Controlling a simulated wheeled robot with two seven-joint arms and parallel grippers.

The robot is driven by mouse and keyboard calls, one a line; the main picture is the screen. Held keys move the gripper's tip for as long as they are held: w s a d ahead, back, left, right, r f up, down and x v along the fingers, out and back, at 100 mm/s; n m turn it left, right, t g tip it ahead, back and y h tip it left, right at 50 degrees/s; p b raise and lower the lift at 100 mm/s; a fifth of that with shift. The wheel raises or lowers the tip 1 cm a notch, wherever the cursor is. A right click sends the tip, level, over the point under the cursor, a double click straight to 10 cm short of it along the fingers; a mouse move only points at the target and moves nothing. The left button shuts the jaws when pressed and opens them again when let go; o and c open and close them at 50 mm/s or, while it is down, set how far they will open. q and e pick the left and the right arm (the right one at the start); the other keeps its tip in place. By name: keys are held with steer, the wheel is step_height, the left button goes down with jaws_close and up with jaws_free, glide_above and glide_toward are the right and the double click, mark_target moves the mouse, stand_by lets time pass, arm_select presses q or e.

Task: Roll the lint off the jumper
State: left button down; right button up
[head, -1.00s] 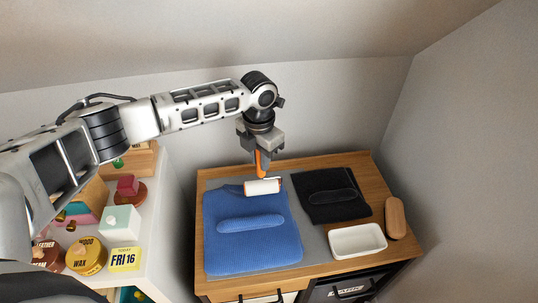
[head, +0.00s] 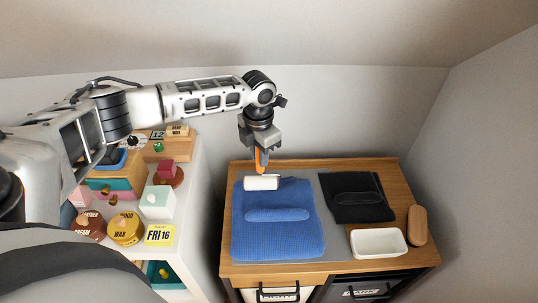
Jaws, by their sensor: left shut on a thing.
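The blue folded jumper (head: 278,240) lies on a grey mat (head: 330,232) on the wooden top of a drawer unit. My left gripper (head: 261,152) points down above the jumper's far edge and is shut on the orange handle of the lint roller (head: 262,183). The roller's white cylinder is at the far edge of the jumper, left of its middle; whether it touches the cloth I cannot tell. No lint can be made out at this size. My right gripper is not in view.
A black folded garment (head: 357,207) lies right of the jumper. A white tray (head: 378,253) and a brown brush-like block (head: 417,226) are at the right. A white shelf (head: 188,235) with tins, boxes and a date block stands left. Walls close in behind and right.

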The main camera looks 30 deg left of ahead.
arm_select(q)
step_height(320, 180, up, 4)
steer(key=shift+w+f+p, duration=0.15)
steer(key=shift+f+p, duration=0.1)
steer(key=shift+p, duration=0.55)
steer(key=shift+r, duration=0.6)
step_height(320, 180, up, 2)
steer(key=shift+r, duration=0.65)
